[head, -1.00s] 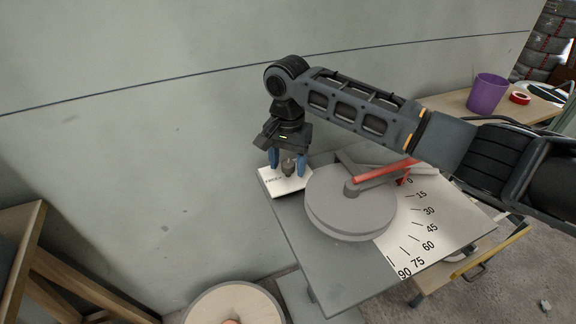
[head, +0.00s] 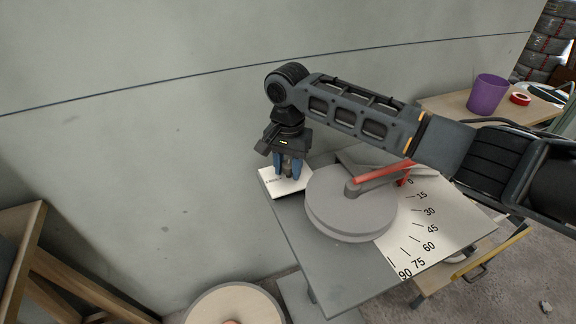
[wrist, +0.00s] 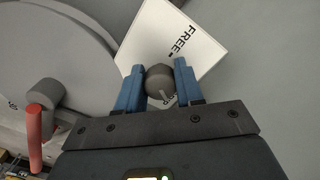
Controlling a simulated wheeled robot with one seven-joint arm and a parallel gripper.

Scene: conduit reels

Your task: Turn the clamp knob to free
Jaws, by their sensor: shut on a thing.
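The clamp knob (wrist: 160,84) is a small dark grey round knob on a white label plate. In the wrist view the plate (wrist: 190,28) reads "FREE" with a mark, and part of a second word shows below, mostly covered. My gripper (wrist: 160,86) is shut on the knob, with one blue finger on each side. In the head view my gripper (head: 288,170) points down at the plate (head: 270,184) on the bench corner, and its fingers mostly hide the knob.
A grey disc (head: 350,205) with a red-handled lever (head: 385,171) stands right beside the plate. An angle scale (head: 440,225) lies to its right. A purple cup (head: 487,95) and red tape (head: 520,98) are on a back table. A wall rises behind.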

